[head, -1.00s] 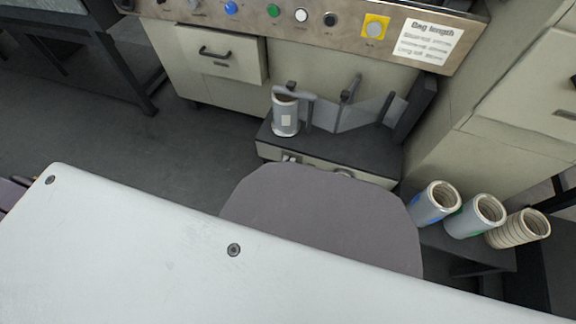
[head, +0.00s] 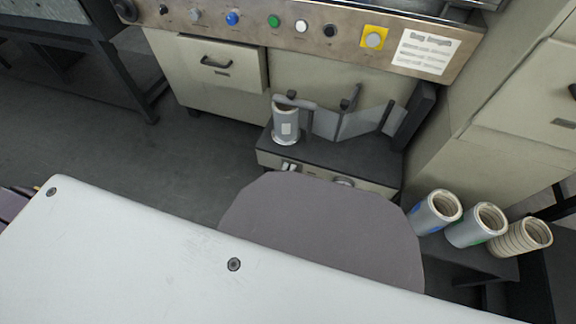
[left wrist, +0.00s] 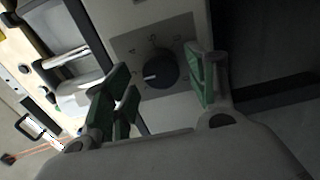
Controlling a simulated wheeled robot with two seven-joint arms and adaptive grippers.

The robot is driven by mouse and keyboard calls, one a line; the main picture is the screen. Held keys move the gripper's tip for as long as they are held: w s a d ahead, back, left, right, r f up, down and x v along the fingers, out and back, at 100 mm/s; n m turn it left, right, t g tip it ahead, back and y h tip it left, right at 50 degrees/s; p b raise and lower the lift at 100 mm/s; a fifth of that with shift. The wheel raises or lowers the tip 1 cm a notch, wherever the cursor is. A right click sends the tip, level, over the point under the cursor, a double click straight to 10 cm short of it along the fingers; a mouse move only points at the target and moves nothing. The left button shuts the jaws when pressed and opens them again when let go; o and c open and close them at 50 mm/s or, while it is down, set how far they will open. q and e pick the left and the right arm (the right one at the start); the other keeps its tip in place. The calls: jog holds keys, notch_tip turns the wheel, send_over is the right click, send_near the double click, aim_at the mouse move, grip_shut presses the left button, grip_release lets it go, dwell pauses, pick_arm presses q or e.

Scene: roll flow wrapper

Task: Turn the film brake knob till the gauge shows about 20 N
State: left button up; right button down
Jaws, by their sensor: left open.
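The dark round knob (left wrist: 161,69) with a white pointer mark sits on a grey marked plate (left wrist: 128,43) in the left wrist view. The pointer points left in the picture. My left gripper (left wrist: 160,88) is open, with green-padded fingers on either side of the knob; I cannot tell whether they touch it. In the head view, the low film stand (head: 360,152) holds a grey roll (head: 286,124) with film running to the right. A round fitting (head: 343,182) on its front is partly hidden by my body. No gauge reading is legible. My right gripper is out of view.
A control panel (head: 300,42) with several coloured buttons runs above the stand. Several spare rolls (head: 476,225) stand on a low dark shelf at right. Bare grey floor (head: 190,160) lies left of the stand. A dark table frame is at far left.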

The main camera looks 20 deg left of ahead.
aim_at(291, 161)
pick_arm(q)
jog(key=shift+o, duration=0.3)
jog(key=shift+w+r, duration=0.2)
jog(key=shift+r, duration=2)
jog(key=shift+a+r, duration=0.1)
jog(key=shift+r, duration=2.6)
jog(key=shift+c, duration=0.3)
jog(key=shift+s, duration=0.1)
jog(key=shift+s, duration=0.1)
